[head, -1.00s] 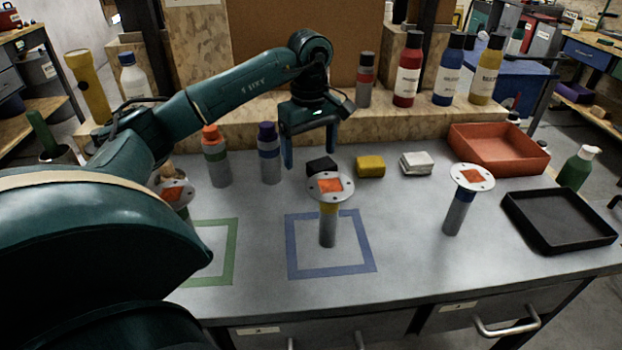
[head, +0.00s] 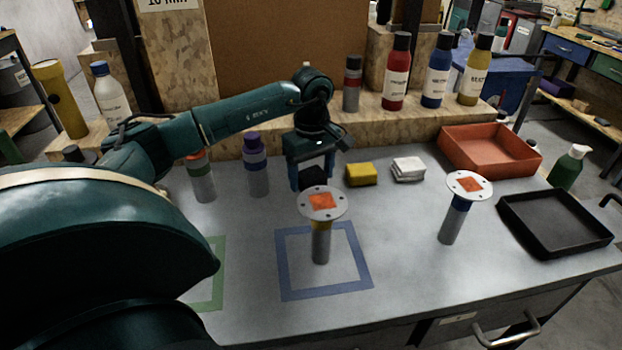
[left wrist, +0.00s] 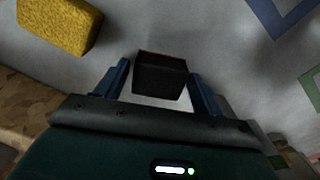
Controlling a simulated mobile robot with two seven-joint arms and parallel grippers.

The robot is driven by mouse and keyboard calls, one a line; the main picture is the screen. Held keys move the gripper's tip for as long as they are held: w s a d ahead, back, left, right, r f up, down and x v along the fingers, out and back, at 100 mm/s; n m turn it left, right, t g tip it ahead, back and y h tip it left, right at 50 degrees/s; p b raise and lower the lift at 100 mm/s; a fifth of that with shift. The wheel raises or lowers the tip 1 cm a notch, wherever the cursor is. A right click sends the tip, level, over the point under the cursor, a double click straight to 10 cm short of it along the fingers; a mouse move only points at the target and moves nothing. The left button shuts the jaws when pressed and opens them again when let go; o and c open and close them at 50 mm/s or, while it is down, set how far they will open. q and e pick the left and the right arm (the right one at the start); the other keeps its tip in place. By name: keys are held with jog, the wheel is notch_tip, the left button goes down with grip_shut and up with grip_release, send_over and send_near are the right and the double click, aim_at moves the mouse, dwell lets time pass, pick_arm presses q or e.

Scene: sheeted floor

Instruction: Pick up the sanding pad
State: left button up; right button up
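The sanding pad appears to be the small black block (head: 313,176) on the grey bench, behind the middle disc-topped post. My left gripper (head: 311,181) is down at it, with one blue finger on each side. In the left wrist view the black block (left wrist: 160,78) lies between the two spread fingers (left wrist: 160,69), with a narrow gap at each side. The gripper is open; I see no clear grip. The post's disc hides part of the fingers and block in the head view. My right gripper is not in view.
A yellow sponge (head: 361,174) and a white folded cloth (head: 408,169) lie to the right of the block. A post with a white disc (head: 322,203) stands close in front. Bottles (head: 256,170) stand to the left. A red tray (head: 487,158) and black tray (head: 552,226) are at right.

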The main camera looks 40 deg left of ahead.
aim_at(312, 174)
pick_arm(q)
jog(key=c, duration=0.8)
jog(key=shift+o, duration=0.2)
jog(key=shift+r, duration=0.1)
notch_tip(312, 174, up, 10)
